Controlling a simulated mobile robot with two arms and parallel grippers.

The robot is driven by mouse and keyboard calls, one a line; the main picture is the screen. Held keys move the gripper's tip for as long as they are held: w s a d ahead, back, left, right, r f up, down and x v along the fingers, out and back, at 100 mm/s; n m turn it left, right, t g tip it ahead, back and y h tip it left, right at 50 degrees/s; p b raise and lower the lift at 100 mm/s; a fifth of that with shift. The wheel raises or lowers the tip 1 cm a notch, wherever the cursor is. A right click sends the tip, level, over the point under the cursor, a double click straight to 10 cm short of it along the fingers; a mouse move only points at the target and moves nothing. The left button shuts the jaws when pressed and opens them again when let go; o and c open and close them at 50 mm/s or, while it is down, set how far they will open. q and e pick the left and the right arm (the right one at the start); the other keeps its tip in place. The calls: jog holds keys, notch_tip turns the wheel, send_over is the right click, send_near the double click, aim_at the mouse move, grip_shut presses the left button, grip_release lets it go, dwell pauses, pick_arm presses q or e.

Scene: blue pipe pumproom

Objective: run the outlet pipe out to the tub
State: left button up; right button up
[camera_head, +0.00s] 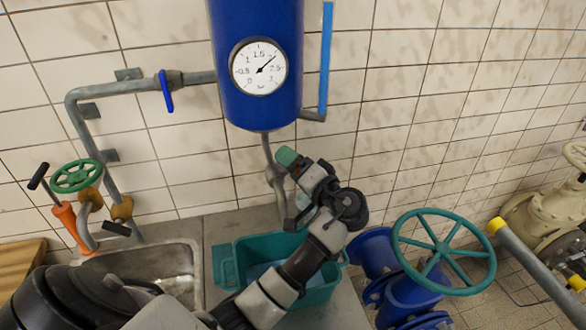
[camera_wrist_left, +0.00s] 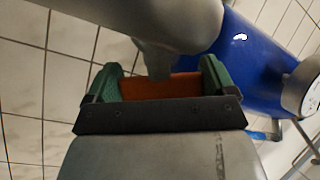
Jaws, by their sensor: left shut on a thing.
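The grey outlet pipe (camera_head: 267,150) comes down from under the blue tank (camera_head: 255,105). Its lower stretch runs down over the teal tub (camera_head: 225,262), partly hidden by my arm. The tub stands on the counter beside the sink, and my arm crosses over it. My left gripper (camera_head: 284,168) is at the pipe's middle, below the tank. In the left wrist view, a grey stub of the pipe (camera_wrist_left: 155,58) sits between the green fingers (camera_wrist_left: 160,78), in front of an orange surface. The left gripper is shut on it. My right gripper is not in view.
A metal sink (camera_head: 150,275) lies left of the tub, with a green handwheel (camera_head: 76,176) and orange-handled fitting behind it. A teal valve wheel (camera_head: 443,252) on blue pipework stands close to the right. The tiled wall is right behind the pipe.

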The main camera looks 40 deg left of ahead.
pick_arm(q)
jog(key=o, duration=0.7)
jog(key=shift+o, duration=0.2)
jog(key=shift+d, duration=0.1)
jog(key=shift+d+f, duration=0.1)
jog(key=shift+d, duration=0.15)
jog(key=b+v, duration=0.4)
jog(key=v, duration=0.6)
jog(key=shift+b, duration=0.35)
jog(key=shift+s+d, duration=0.1)
jog(key=shift+s, duration=0.05)
